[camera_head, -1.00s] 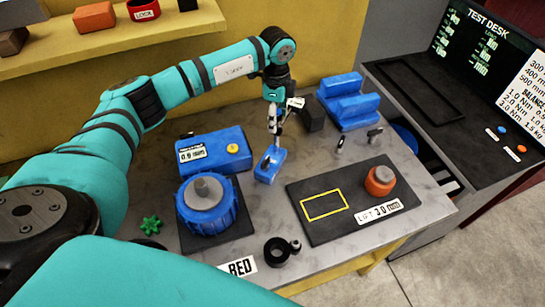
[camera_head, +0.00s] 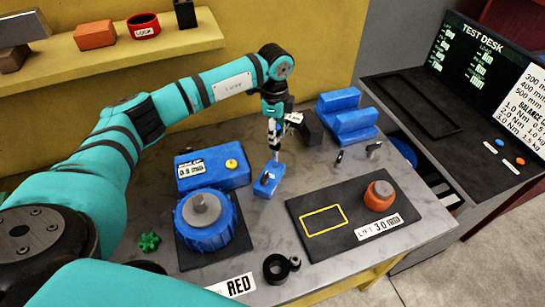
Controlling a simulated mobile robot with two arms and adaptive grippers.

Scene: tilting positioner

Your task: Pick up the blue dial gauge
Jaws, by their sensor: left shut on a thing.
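The blue dial gauge, as I take it, is a small blue block (camera_head: 266,185) with a pale face on the grey table, near the table's middle. My left gripper (camera_head: 274,156) points down from above and is shut on its upper end. The fingertips are small here, and the exact contact is hard to see. I cannot tell whether the gauge rests on the table or hangs just above it. My right gripper is not in view.
A blue box (camera_head: 235,180) with a yellow knob stands left of the gauge, and a round blue fixture (camera_head: 205,235) in front of that. A blue V-shaped block (camera_head: 350,125) is behind right. A dark mat (camera_head: 310,240) with an orange-red weight (camera_head: 379,195) lies right. A black ring (camera_head: 275,268) lies in front.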

